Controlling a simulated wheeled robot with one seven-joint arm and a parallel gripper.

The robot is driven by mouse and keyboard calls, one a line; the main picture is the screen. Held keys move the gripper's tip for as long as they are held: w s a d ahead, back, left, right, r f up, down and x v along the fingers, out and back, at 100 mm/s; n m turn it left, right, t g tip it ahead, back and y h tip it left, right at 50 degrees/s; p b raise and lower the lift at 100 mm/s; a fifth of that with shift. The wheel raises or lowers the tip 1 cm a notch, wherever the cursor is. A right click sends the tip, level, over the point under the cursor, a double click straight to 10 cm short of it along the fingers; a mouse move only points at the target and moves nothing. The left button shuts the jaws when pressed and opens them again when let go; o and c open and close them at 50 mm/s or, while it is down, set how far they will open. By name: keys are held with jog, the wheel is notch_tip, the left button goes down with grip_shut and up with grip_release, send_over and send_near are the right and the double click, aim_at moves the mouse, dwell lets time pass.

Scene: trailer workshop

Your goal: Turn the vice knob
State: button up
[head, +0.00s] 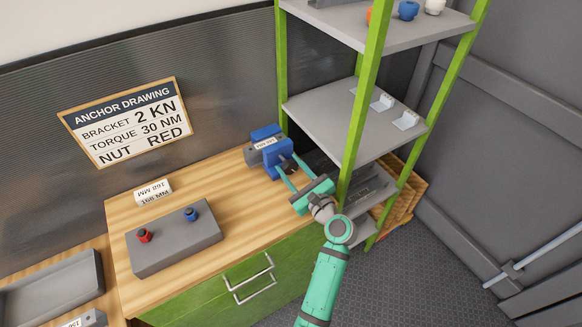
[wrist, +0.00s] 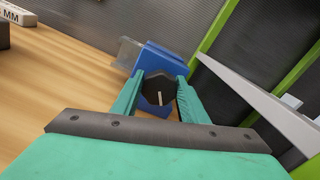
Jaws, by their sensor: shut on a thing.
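The blue vice (head: 270,148) with a grey block and a small white label stands at the back right of the wooden workbench, and it also shows in the wrist view (wrist: 166,60). Its dark knob (wrist: 158,88) faces my gripper and bears a pale line, which looks close to upright and slightly tilted. My gripper (head: 287,168) reaches to the vice from the front right. Its two teal fingers (wrist: 160,92) lie on either side of the knob and are shut on it. The knob's sides are partly hidden by the fingers.
A green-posted shelf (head: 345,150) stands close to the right of my gripper. A grey block (head: 172,245) with a red and a blue piece lies on the bench at left. A sign (head: 125,120) hangs on the wall. The bench middle is clear.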

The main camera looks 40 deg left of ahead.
jog(key=n, duration=0.4)
jog(key=shift+s+a+n, duration=0.1)
jog(key=shift+n, duration=0.2)
jog(key=shift+s+a+n, duration=0.1)
jog(key=shift+n, duration=1.9)
jog(key=o, duration=1.1)
jog(key=shift+f, duration=0.1)
jog(key=shift+f, duration=0.2)
jog(key=shift+d, duration=0.2)
